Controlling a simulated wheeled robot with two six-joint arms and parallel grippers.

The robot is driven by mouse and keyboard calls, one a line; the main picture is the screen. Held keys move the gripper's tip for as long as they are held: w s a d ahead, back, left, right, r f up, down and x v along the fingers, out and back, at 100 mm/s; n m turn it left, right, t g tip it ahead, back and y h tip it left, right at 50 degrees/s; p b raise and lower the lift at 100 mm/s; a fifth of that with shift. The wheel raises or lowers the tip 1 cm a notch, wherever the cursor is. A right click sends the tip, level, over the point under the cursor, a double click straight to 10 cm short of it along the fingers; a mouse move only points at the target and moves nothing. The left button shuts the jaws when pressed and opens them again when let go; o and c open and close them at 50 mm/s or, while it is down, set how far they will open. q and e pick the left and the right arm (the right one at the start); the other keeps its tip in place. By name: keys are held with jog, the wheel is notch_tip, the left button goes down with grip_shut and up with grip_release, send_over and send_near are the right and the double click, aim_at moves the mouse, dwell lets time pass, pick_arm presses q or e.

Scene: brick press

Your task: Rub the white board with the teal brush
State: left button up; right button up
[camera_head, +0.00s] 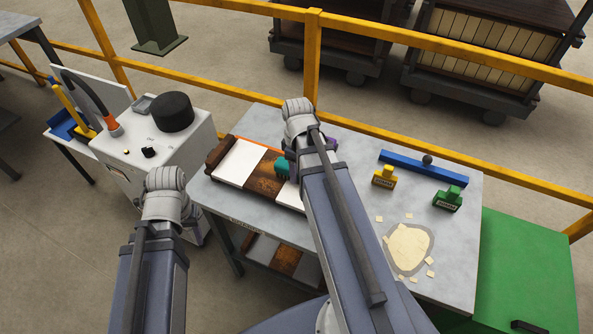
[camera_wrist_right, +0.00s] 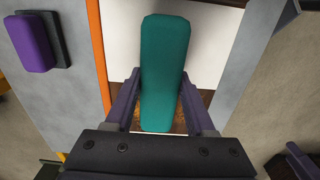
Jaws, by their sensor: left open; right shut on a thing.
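The teal brush (camera_head: 282,167) is between the fingers of my right gripper (camera_head: 291,158), over the left part of the table. In the right wrist view the brush (camera_wrist_right: 162,65) stands lengthwise between the two purple fingers. The white board (camera_head: 241,160) lies on the table with a brown patch across its middle. In the wrist view its white surface (camera_wrist_right: 211,45) shows behind the brush, with brown below. I cannot tell whether the brush touches it. My right forearm hides the board's right end. My left gripper (camera_head: 194,232) is open, mostly hidden by its arm, left of the table.
A purple block on a dark base (camera_wrist_right: 32,42) lies beside the board. Yellow (camera_head: 384,177) and green (camera_head: 447,198) stamps, a blue bar (camera_head: 400,165) and a pale patch with scraps (camera_head: 409,247) occupy the table's right. A grey machine (camera_head: 150,140) stands left; a yellow rail runs behind.

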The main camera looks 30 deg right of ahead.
aim_at(276, 162)
jog(key=shift+w+a+f, duration=0.1)
jog(key=shift+w+a, duration=1)
jog(key=shift+w, duration=0.2)
jog(key=shift+w+a, duration=0.55)
jog(key=shift+w, duration=0.15)
jog(key=shift+w+a, duration=0.5)
jog(key=shift+w, duration=0.2)
jog(key=shift+w+a, duration=1.05)
jog(key=shift+w, duration=0.25)
jog(key=shift+w+a, duration=0.55)
jog(key=shift+w, duration=0.15)
jog(key=shift+w+a, duration=0.5)
jog(key=shift+w, duration=0.2)
jog(key=shift+w+d+f, duration=0.1)
jog(key=shift+w+d, duration=0.35)
jog(key=shift+d, duration=0.2)
